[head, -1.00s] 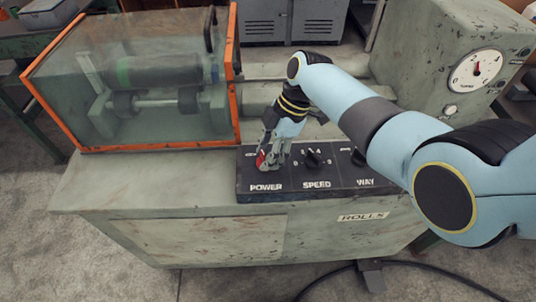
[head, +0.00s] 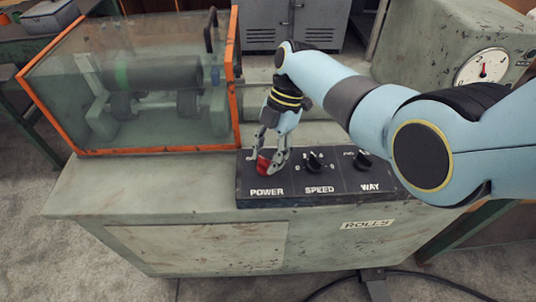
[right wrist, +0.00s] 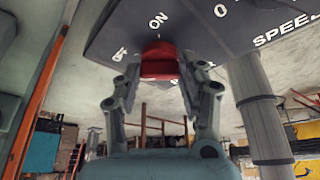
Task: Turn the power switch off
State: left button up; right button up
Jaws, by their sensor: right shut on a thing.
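The red power switch (head: 263,166) is on the dark control panel, above the word POWER. My right gripper (head: 269,163) comes down from above and is shut on it, one finger on each side. In the right wrist view the red switch (right wrist: 160,62) shows between the two fingertips (right wrist: 158,84), with the label ON beyond it. The fingers hide part of the switch's markings, and I cannot tell from its face which setting it points to. My left gripper is not in view.
The panel (head: 335,194) also carries the SPEED knob (head: 314,162) and the WAY knob (head: 363,160), close right of the gripper. An orange-framed glass cover (head: 160,152) stands left, over a pipe on rollers. A dial gauge (head: 482,67) is at the right.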

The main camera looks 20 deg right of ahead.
jog(key=o, duration=1.2)
jog(key=shift+c, duration=0.2)
jog(key=v, duration=1.2)
